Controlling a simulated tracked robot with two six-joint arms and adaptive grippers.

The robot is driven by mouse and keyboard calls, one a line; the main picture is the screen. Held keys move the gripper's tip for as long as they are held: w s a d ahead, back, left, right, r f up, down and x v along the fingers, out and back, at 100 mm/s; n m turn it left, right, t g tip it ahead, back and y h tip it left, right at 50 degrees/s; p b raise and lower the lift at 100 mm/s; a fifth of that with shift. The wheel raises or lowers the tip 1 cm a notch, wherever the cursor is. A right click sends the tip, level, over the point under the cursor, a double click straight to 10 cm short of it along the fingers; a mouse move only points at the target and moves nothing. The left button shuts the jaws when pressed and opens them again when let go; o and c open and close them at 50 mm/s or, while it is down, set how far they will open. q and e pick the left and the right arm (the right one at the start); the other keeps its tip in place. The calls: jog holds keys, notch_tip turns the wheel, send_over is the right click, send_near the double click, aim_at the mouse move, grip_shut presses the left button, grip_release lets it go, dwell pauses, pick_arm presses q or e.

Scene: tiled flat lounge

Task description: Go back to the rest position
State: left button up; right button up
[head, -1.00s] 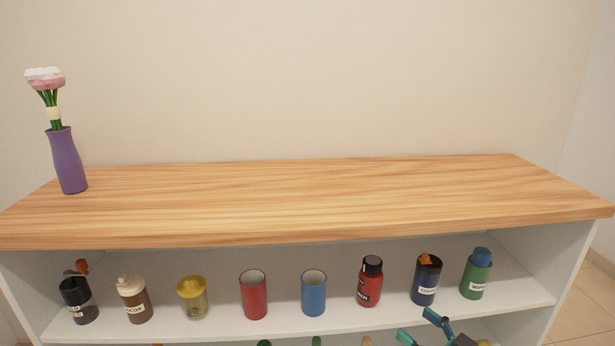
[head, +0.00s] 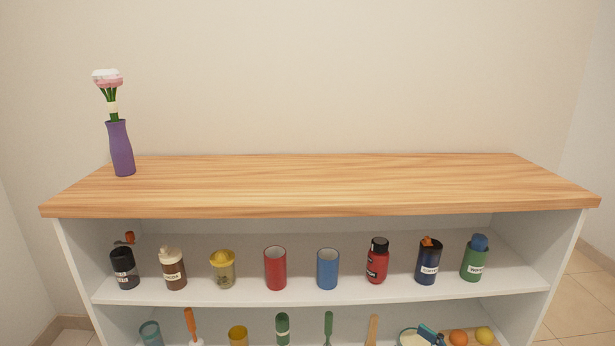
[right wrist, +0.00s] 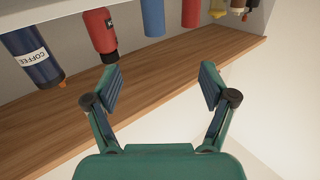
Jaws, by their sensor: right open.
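My right gripper (right wrist: 160,86) shows in the right wrist view with its two green, dark-padded fingers spread wide and nothing between them. The shelf unit appears inverted behind it, with a dark blue coffee canister (right wrist: 33,56) and a red bottle (right wrist: 99,35) beyond the left finger. In the head view, only a small teal tip, apparently of my right gripper (head: 429,334), shows at the bottom edge, in front of the lower shelf. My left gripper is in neither view.
A white shelf unit with a bare wooden top (head: 320,182) stands ahead. A purple vase (head: 121,149) with flowers stands at its left end. The upper shelf (head: 325,291) holds a row of canisters, a red cup (head: 275,268) and a blue cup (head: 328,268). Smaller items, including an orange fruit (head: 459,337), line the lower shelf.

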jog(key=s+a+f+m+g+h, duration=0.25)
jog(key=s+a+f, duration=0.25)
jog(key=f, duration=0.5)
jog(key=s+a+f+m+g+h, duration=0.2)
jog(key=s+a+f+m+g, duration=0.15)
jog(key=a+f, duration=0.45)
jog(key=s+d+f+m+g+h, duration=0.15)
jog(key=s+f+g, duration=0.3)
jog(key=s, duration=0.45)
jog(key=s+d+f+m+g+h, duration=0.1)
jog(key=s+d+f+m+g, duration=0.15)
jog(key=s+f, duration=0.5)
notch_tip(320, 180, up, 37)
jog(key=s+p, duration=0.2)
jog(key=p, duration=3.3)
jog(key=shift+a+n+g, duration=0.25)
jog(key=shift+n+g, duration=0.05)
jog(key=shift+n, duration=0.1)
